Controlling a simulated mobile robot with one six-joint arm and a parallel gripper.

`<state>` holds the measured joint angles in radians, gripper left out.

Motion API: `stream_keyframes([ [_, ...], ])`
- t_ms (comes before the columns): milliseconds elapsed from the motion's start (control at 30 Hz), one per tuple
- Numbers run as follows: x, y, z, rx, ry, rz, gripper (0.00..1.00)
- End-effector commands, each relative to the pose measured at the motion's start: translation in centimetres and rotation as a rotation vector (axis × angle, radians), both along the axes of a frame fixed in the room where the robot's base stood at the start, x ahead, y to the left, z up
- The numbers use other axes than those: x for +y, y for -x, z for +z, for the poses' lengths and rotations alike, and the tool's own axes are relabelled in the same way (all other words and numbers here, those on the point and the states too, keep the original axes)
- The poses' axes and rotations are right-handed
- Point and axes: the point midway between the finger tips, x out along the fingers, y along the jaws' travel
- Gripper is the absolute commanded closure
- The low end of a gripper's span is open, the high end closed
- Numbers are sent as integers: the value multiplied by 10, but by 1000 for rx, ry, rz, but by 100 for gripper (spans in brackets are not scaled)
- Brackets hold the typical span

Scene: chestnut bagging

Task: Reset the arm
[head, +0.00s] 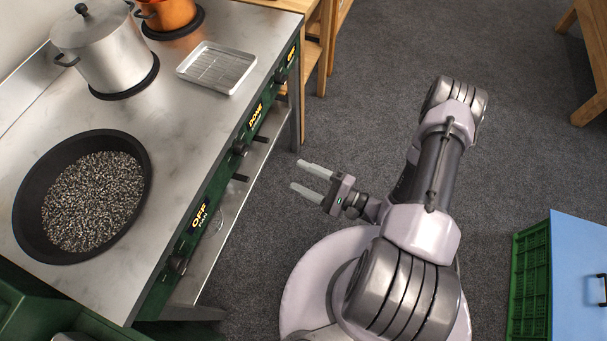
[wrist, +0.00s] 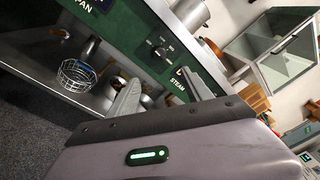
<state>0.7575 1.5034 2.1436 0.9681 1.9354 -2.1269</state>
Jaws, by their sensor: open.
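My gripper (head: 313,181) is open and empty. In the head view it hangs in the air over the floor, to the right of the stove's front and apart from it. Its two pale fingers point left toward the stove (head: 215,165). In the wrist view the fingers of my gripper (wrist: 160,95) show in front of the green stove panel (wrist: 130,30) with its knobs and the word STEAM. My arm is bent, with its elbow to the upper right.
On the stove are a black pan (head: 135,222) of dark speckled grains, a steel pot (head: 108,55), an orange pot (head: 168,12) and a wire-racked tray (head: 217,68). A wire basket (wrist: 77,75) sits on the lower shelf. A green crate (head: 530,285) stands right. Grey floor between is clear.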

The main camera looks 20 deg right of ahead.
Motion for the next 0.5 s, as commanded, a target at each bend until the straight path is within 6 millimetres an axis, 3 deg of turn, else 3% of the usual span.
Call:
stream_keyframes([
  [367,1,-1,2,-2,1,8,42],
  [433,4,-5,19,-13,9,70,42],
  [500,14,-9,55,-23,32,213,42],
])
